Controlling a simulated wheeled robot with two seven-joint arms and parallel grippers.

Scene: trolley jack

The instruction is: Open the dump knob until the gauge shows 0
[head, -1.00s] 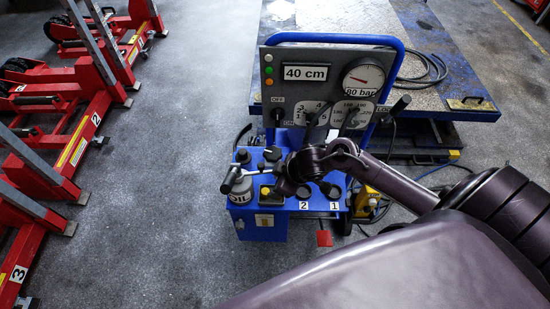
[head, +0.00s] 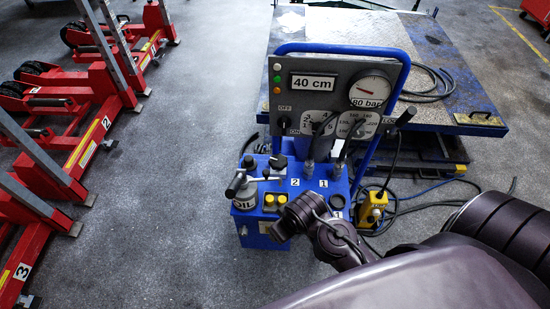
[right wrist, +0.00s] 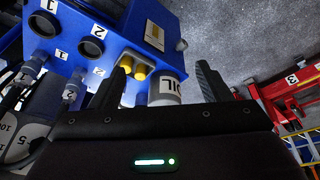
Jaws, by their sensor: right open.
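The gauge (head: 370,86) is a round white dial with a red needle on the grey panel; "80 bar" is written beneath it. The needle points up-left, and its exact reading is too small to tell. Black knobs, one at the back left (head: 249,162) and one beside it (head: 278,161), sit on top of the blue pump unit (head: 262,240). I cannot tell which is the dump knob. My right gripper (right wrist: 163,75) is open and empty, with the yellow buttons and oil can beyond its fingers. In the head view its fingertips are hidden. My left gripper is out of view.
A blue frame, upright hoses and a yellow box (head: 372,207) are close to the right. Red jacks (head: 88,150) stand at left, with clear floor between.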

